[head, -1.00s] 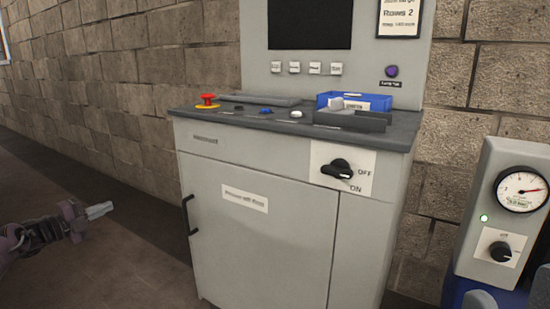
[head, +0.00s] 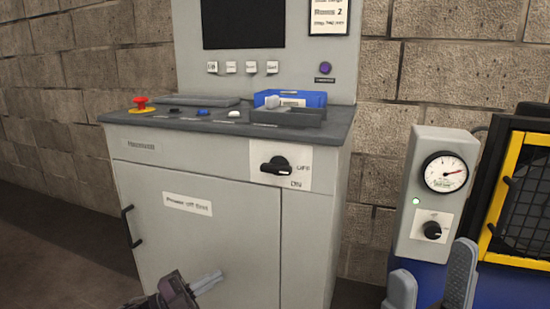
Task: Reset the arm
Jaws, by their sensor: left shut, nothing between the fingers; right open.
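A grey control console (head: 200,240) stands against the wall. Its black rotary switch (head: 278,165) sits on a white plate marked OFF and ON; the handle lies roughly level. A red emergency button (head: 141,102) on a yellow base is at the left of the desk top, with a black, a blue (head: 203,111) and a white button (head: 234,114) to its right. My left gripper (head: 207,283) is shut and empty in front of the console's lower door. My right gripper (head: 430,288) is open and empty at the lower right, below the gauge box.
A grey box with a pressure gauge (head: 445,172), a green light (head: 416,201) and a black knob (head: 433,231) stands to the right. Beside it is a yellow-framed mesh guard (head: 497,195). A blue bin (head: 290,98) is on the desk. A dark screen (head: 243,24) is above.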

